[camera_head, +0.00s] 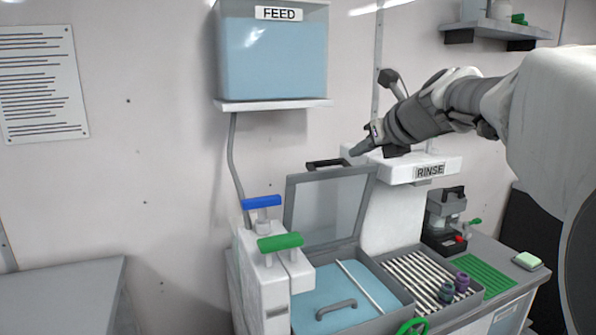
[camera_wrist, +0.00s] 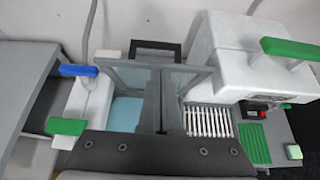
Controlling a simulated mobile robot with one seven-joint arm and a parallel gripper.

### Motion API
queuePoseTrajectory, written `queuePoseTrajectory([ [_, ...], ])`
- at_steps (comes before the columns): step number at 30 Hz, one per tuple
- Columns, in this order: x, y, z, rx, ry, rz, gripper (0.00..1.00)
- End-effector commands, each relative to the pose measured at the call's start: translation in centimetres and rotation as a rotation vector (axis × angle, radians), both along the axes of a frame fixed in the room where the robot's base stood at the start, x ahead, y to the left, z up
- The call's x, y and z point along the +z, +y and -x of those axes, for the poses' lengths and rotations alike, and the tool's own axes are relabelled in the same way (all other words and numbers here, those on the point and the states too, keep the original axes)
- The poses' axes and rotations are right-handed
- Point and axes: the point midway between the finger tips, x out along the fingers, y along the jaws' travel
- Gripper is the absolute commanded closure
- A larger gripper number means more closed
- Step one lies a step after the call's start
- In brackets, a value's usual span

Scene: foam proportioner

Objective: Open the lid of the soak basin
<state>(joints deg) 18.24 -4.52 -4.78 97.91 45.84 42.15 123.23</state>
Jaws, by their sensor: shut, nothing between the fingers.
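The soak basin (camera_head: 398,306) has a grey rim and a blue interior. Its lid (camera_head: 325,210), a clear pane in a grey frame, stands raised and tilted back at the basin's rear. A dark handle (camera_head: 325,163) is on the lid's top edge. My gripper (camera_head: 356,151) is shut and empty, just right of the handle and above the lid's upper right corner; I cannot tell whether they touch. In the wrist view, my shut fingers (camera_wrist: 166,72) overlap the lid (camera_wrist: 128,74), hiding part of it. The handle (camera_wrist: 155,45) shows beyond them.
A FEED tank (camera_head: 270,60) hangs on the wall. The white RINSE unit (camera_head: 430,165) stands right of the lid. Blue (camera_head: 261,202) and green (camera_head: 280,242) handles stand at left. A slatted rack (camera_head: 415,275) holds small dark pieces. A green mat (camera_head: 478,274) lies farther right.

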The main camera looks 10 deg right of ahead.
Motion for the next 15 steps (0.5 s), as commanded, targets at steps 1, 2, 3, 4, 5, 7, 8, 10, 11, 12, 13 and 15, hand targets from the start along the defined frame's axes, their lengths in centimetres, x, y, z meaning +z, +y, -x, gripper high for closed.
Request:
queuePoseTrajectory([
  [1,-0.3,0.1,-0.2,-0.002,0.001,-0.003,1.00],
  [2,-0.4,0.1,-0.5,-0.003,0.001,-0.004,1.00],
  [3,-0.7,0.2,-0.9,-0.003,0.001,-0.004,1.00],
  [4,-0.9,0.3,-1.3,-0.002,0.002,-0.003,1.00],
  [5,-1.2,0.4,-1.6,-0.001,0.002,-0.003,1.00],
  [7,-1.9,0.6,-2.7,0.000,0.004,-0.003,1.00],
  [8,-2.2,0.7,-3.2,0.000,0.002,-0.002,1.00],
  [10,-2.9,0.9,-4.4,0.001,0.003,-0.002,1.00],
  [11,-3.2,1.0,-4.8,0.001,0.003,-0.002,1.00],
  [12,-3.5,1.1,-5.4,0.000,0.002,-0.002,1.00],
  [13,-3.8,1.2,-5.9,0.001,0.002,-0.002,1.00],
  [15,-4.3,1.4,-6.7,0.000,0.002,-0.002,1.00],
])
